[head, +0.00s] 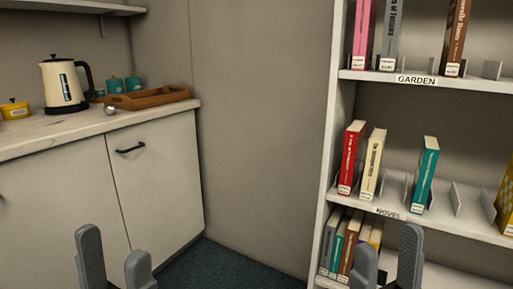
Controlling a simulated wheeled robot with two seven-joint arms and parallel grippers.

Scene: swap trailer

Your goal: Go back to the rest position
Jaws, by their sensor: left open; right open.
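My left gripper (115,262) is at the bottom left, in front of the white cabinet, with its two grey fingers apart and nothing between them. My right gripper (387,262) is at the bottom right, in front of the lower part of the bookshelf, with its fingers apart and no object visible between them. Both gripper bodies and arms are cut off by the bottom edge of the head view.
A bookshelf (335,140) with several books stands at the right, labelled GARDEN and NOVEL. A counter (40,145) at the left bears a cream kettle (62,84), a wooden tray (148,98) and teal canisters (114,86). Dark carpet (235,268) lies clear between them.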

